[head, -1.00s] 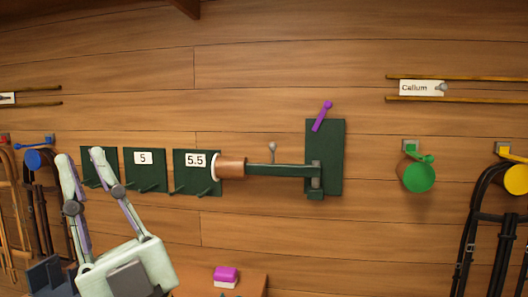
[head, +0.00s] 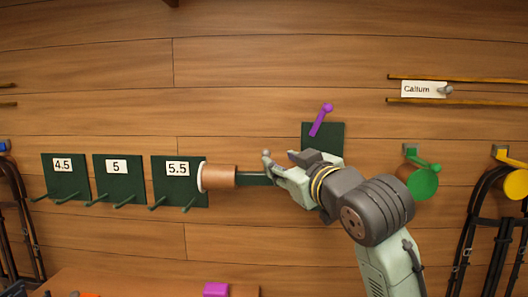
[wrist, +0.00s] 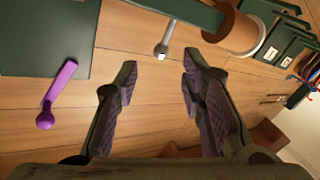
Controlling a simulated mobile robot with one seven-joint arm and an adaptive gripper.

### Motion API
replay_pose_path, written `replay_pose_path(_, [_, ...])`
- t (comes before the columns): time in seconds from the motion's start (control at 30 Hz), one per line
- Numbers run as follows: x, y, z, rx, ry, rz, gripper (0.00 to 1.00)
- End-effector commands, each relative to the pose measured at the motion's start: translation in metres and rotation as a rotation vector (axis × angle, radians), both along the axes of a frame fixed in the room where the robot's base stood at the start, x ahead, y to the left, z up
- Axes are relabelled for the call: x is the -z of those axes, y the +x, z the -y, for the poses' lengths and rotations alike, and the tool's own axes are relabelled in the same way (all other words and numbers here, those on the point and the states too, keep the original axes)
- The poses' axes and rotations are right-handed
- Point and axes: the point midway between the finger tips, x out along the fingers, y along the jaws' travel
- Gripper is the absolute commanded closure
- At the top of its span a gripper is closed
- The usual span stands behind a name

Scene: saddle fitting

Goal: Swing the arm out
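The dark green arm (head: 254,179) runs level along the wall, with a brown and white cylinder (head: 220,177) at its left end. Its right end and hinge are hidden behind my gripper in the head view. The green wall plate (head: 334,136) carries a purple lever (head: 320,120), also in the wrist view (wrist: 61,88). A small grey knob (wrist: 161,50) stands out beside the green arm (wrist: 185,12). My gripper (head: 281,162) is in front of the green arm. In the wrist view its fingers (wrist: 159,72) are open and empty, with the knob beyond the gap between the tips.
Green plates with pegs, labelled 4.5 (head: 65,177), 5 (head: 118,180) and 5.5 (head: 178,182), hang left of the cylinder. A green holder (head: 422,183) and a yellow one (head: 516,184) with dark straps hang at right. A purple block (head: 216,289) is below.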

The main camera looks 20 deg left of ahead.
Motion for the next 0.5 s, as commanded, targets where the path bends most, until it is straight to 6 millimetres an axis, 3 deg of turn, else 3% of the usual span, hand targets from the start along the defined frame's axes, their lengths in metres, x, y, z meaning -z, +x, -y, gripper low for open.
replay_pose_path(0.23, [-0.002,0.036,-0.035,-0.003,0.0,-0.003,0.64])
replay_pose_path(0.5, [-0.001,0.06,-0.057,-0.001,0.001,0.0,0.64])
